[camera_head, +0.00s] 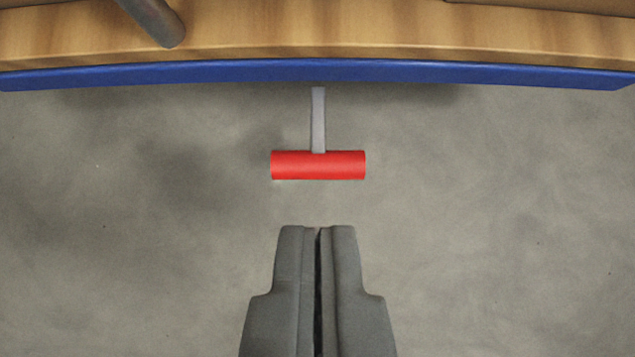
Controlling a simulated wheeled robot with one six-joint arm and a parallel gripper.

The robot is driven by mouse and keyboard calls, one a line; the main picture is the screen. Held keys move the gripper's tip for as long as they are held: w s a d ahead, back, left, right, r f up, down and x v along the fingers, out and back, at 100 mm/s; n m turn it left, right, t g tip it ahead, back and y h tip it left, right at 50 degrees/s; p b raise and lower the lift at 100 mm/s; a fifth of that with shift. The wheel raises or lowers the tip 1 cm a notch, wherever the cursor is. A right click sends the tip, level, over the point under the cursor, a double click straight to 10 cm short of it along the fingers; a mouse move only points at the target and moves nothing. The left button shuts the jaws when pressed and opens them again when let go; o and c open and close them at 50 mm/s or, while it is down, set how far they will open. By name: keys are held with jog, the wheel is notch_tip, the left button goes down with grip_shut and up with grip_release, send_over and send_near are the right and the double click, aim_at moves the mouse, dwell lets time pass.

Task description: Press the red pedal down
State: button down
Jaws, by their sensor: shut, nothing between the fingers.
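The red pedal (318,165) is a red bar lying crosswise near the middle of the view. A thin grey lever (318,120) runs from it up to the blue edge. My gripper (318,228) is shut and empty, its two grey fingers side by side. In the picture its tips lie just below the pedal and in line with its middle. A strip of grey floor shows between tips and pedal. How high the tips are above the pedal I cannot tell.
A wooden surface (400,30) with a blue front edge (318,71) crosses the top of the view. A grey rod (158,22) reaches in at the upper left. The grey floor (130,220) is clear on both sides of the pedal.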

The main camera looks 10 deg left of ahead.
send_over(318, 173)
jog(key=f, duration=0.8)
jog(key=shift+w+a+f, duration=0.1)
jog(key=shift+w+f, duration=0.1)
jog(key=shift+s+f, duration=0.15)
jog(key=shift+f, duration=0.35)
jog(key=shift+s+f, duration=0.15)
jog(key=shift+f, duration=0.35)
jog(key=shift+s+f, duration=0.1)
jog(key=shift+f, duration=0.75)
jog(key=shift+s+f+t, duration=0.2)
jog(key=shift+f+t, duration=0.2)
jog(key=shift+t, duration=0.1)
jog(key=shift+s+d+f+t+y, duration=0.15)
jog(key=shift+f+t+y, duration=0.05)
jog(key=shift+f+t, duration=0.25)
jog(key=shift+s+d+f+t+y, duration=0.1)
jog(key=shift+f+t+y, duration=0.15)
jog(key=shift+t, duration=0.2)
jog(key=shift+s+f, duration=0.1)
jog(key=shift+f, duration=1.45)
